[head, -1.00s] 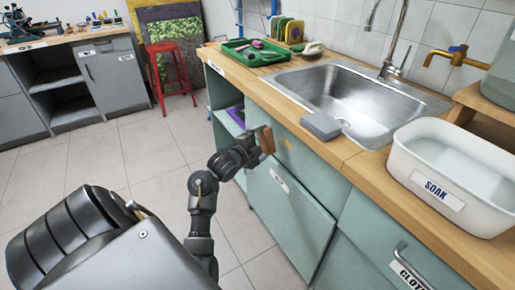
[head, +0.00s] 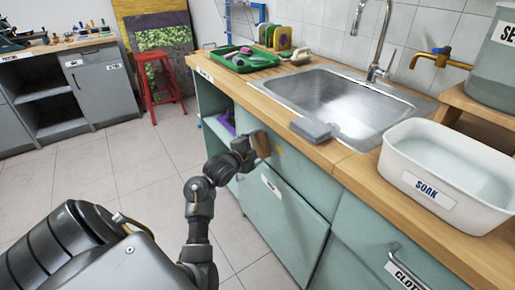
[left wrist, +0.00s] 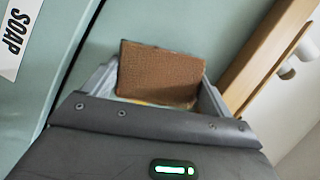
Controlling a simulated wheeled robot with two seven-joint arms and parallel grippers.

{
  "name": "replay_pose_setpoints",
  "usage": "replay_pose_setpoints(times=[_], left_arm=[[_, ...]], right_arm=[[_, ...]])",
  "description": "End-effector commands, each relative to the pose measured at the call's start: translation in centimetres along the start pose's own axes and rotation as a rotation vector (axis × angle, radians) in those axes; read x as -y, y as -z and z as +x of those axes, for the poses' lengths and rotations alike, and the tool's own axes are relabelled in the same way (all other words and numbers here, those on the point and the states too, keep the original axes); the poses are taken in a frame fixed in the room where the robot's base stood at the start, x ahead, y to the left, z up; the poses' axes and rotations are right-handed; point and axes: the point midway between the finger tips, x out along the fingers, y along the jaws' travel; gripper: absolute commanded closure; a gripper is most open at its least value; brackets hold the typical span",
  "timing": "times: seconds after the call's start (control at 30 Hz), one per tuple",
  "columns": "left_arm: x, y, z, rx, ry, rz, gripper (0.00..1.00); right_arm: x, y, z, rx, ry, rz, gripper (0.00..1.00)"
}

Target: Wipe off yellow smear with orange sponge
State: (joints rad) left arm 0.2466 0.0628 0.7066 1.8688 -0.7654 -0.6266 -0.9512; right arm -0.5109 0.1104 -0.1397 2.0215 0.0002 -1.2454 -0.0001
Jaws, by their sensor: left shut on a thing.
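The orange sponge (head: 262,144), brownish here, is held in my left gripper (head: 256,146) in front of the green cabinet front below the sink counter. In the left wrist view the sponge (left wrist: 160,72) stands between the two grey fingers (left wrist: 158,88), its broad face towards the camera. I cannot tell whether the sponge touches the panel. My right gripper is not in view.
The wooden counter edge (head: 345,160) runs just above the gripper. On the counter are a grey block (head: 311,129), the sink (head: 335,98) and a white SOAK tub (head: 400,165). An open shelf niche (head: 215,110) lies left of the gripper.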

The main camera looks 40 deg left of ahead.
Motion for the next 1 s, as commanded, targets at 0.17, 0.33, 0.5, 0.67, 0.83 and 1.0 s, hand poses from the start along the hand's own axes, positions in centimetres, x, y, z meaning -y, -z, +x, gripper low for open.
replay_pose_setpoints(times=[0.17,0.33,0.5,0.67,0.83,1.0], left_arm=[[0.0,0.1,0.4,-0.001,0.0,0.0,0.36],[0.0,0.2,0.7,0.0,0.001,0.0,0.36],[0.0,0.4,1.0,0.0,0.001,0.0,0.36],[0.0,0.5,1.3,-0.001,0.001,0.0,0.36],[0.0,0.6,1.6,0.0,0.001,0.0,0.36],[0.0,0.8,1.6,0.0,0.0,0.0,0.36]], right_arm=[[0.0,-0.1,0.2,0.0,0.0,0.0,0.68],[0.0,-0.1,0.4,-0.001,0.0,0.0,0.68],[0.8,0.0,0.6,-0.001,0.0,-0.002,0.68],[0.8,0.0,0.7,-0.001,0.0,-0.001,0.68],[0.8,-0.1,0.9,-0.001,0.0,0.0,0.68],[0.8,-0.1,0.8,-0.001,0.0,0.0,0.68]])
